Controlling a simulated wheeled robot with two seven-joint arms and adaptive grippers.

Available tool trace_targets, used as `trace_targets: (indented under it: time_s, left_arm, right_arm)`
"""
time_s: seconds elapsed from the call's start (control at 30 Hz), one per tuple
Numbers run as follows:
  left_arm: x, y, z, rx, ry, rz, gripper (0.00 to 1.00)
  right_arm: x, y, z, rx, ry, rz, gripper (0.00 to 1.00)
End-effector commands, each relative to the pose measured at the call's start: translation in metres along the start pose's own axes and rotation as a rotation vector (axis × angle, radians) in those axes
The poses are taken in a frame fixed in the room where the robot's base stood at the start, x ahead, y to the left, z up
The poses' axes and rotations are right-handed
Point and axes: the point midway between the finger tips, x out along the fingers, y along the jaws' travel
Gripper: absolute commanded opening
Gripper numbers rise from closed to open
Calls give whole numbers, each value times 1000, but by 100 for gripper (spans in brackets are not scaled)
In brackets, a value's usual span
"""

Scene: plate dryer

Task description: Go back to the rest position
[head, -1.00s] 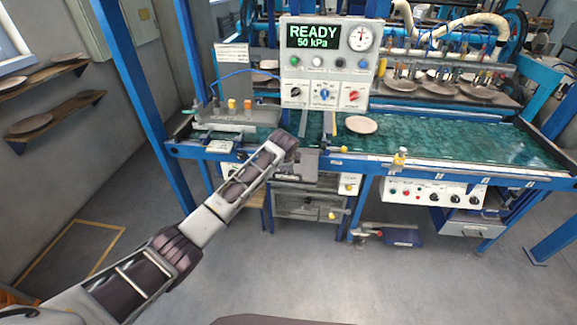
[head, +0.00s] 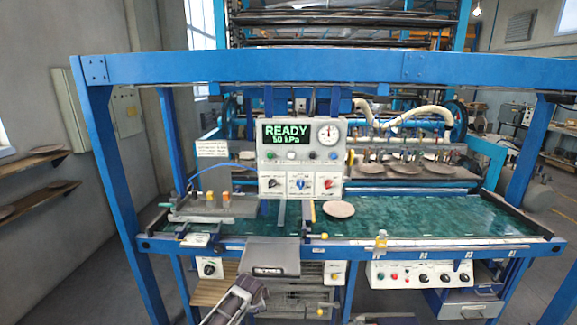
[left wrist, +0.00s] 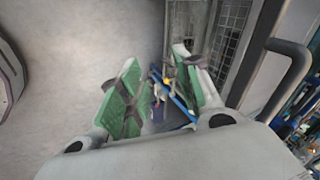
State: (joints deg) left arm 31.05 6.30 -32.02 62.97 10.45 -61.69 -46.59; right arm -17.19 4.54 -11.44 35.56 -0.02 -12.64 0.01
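My left arm reaches in from the bottom of the head view, its end low in front of the machine; its fingers cannot be made out there. In the left wrist view my left gripper (left wrist: 158,58) is open, its two green-padded fingers spread with nothing between them. Past the fingers are the grey floor and a blurred blue and yellow part of the machine. My right gripper shows in neither view. The plate dryer's control panel (head: 303,185) reads READY 50 kPa. A plate (head: 338,209) lies on the green bed (head: 430,215).
A grey panel with a handle (head: 270,257) juts from the machine's front, close beyond my left arm's end. A blue frame beam (head: 330,68) crosses above. A lower control box (head: 420,276) hangs under the bed. Shelves (head: 38,160) stand at left.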

Motion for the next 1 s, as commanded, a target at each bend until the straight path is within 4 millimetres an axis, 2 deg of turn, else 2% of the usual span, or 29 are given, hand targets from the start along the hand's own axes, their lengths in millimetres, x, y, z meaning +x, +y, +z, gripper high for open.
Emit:
trace_targets:
  time_s: [0.03,0.2,0.37,0.5,0.73,1.0]
  left_arm:
    - [15,20,12,-37,-5,18,34]
    - [56,77,49,-162,-18,53,34]
    - [87,134,83,-274,-34,84,34]
    - [109,187,114,-367,-54,109,34]
    - [134,277,164,-513,-93,146,34]
    - [144,387,222,-673,-146,184,34]
  right_arm:
    - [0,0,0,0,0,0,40]
    - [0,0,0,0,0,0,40]
    - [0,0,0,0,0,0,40]
    - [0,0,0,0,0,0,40]
    - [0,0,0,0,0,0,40]
    - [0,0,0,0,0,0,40]
